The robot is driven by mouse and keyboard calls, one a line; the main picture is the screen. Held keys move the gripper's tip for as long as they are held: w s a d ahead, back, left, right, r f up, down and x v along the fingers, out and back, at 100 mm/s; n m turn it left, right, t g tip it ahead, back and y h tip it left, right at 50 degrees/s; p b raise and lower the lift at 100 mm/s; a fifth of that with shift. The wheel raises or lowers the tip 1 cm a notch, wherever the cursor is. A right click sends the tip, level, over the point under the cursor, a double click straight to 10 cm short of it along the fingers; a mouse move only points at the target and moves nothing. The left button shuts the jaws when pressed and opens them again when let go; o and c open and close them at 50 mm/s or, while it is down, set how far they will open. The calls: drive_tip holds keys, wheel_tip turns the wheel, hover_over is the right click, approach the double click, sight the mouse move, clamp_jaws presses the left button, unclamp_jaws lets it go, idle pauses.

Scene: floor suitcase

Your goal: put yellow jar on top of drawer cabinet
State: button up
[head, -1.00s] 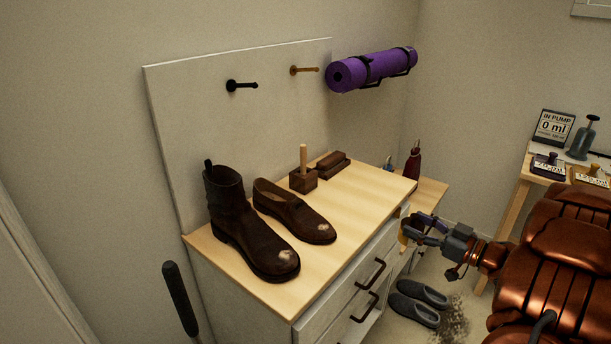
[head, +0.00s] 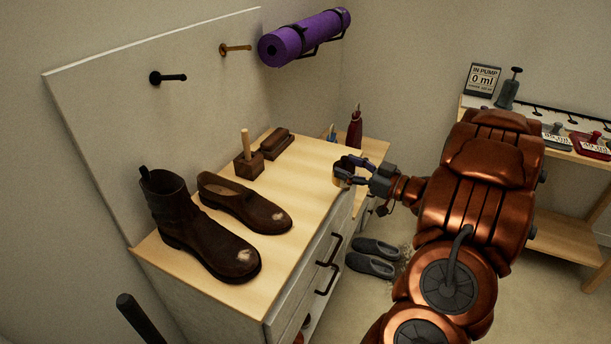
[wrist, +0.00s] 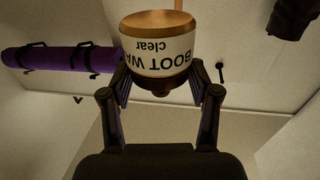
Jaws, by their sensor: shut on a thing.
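My gripper (head: 350,172) is shut on the yellow jar (head: 342,179), which is small and partly hidden by the fingers in the head view. In the wrist view the jar (wrist: 158,62) shows a golden end and a white label with upside-down text reading "BOOT WA… clear"; my gripper (wrist: 160,82) has one finger on each side of it. The drawer cabinet (head: 215,285) has a light wood top and dark drawer handles. The jar shows at the right edge of this top; I cannot tell whether it is over the top or just beside it.
On the cabinet top are a dark boot (head: 190,225), a brown shoe (head: 245,208), a wooden block with a peg (head: 248,162) and a brush (head: 275,144). The top's front right part is clear. A purple mat (head: 305,38) hangs above. Grey slippers (head: 372,258) lie on the floor.

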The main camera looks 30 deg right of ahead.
drive_tip(key=s+a+p+x, duration=0.1)
drive_tip(key=a+x, duration=0.1)
drive_tip(key=x, duration=1)
drive_tip(key=shift+s+d+f+p, duration=0.15)
drive_tip(key=shift+f+p, duration=0.1)
drive_tip(key=shift+f, duration=1.3)
drive_tip(key=shift+w+d+f+p, duration=0.1)
drive_tip(key=shift+f+p, duration=0.15)
drive_tip(key=shift+f, duration=1.25)
drive_tip(key=shift+a+f, duration=0.1)
drive_tip(key=shift+f, duration=0.25)
drive_tip(key=shift+f, duration=0.15)
drive_tip(key=o, duration=1.6)
